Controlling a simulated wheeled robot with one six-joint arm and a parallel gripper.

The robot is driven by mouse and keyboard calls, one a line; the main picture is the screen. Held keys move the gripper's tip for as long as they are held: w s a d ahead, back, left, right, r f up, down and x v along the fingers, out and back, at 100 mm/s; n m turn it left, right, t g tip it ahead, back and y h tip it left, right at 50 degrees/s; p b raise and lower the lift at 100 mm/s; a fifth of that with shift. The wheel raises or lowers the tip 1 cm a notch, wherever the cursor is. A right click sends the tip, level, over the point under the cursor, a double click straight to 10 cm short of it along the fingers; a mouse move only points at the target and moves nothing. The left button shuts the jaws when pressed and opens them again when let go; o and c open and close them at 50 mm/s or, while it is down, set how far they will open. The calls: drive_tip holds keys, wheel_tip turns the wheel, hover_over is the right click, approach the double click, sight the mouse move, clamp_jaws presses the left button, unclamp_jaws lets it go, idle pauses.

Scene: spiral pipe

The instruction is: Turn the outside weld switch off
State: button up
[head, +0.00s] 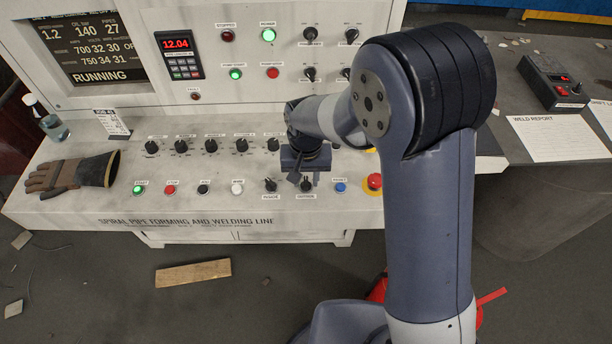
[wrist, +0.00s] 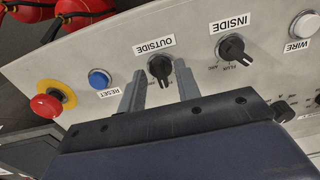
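The black OUTSIDE knob (wrist: 160,68) is on the sloping front panel, with its label beside it. In the wrist view its grip bar stands nearly upright; the small position lettering around it is partly hidden or too small to read. In the head view the knob (head: 307,186) sits near the front edge, just beyond my gripper (head: 299,176). My gripper (wrist: 159,72) is open, with one grey finger on each side of the OUTSIDE knob in the wrist view. A gap shows between each finger and the knob; I cannot tell how deep the fingertips reach.
The INSIDE knob (wrist: 232,48) is beside the right finger. A blue RESET button (wrist: 99,79) and a red emergency stop (wrist: 47,105) are on the other side. A row of black knobs (head: 211,146) lies behind. A glove (head: 72,173) lies at the panel's left.

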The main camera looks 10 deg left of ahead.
drive_tip(key=shift+f, duration=0.15)
drive_tip(key=shift+c, duration=0.3)
clamp_jaws()
idle(0.3)
drive_tip(key=n+b, duration=0.1)
drive_tip(key=n, duration=0.3)
drive_tip(key=shift+b, duration=0.3)
drive_tip(key=n+b, duration=0.1)
drive_tip(key=n, duration=0.3)
drive_tip(key=shift+w+d+n, duration=0.1)
drive_tip(key=shift+n, duration=0.3)
drive_tip(key=shift+o, duration=0.3)
unclamp_jaws()
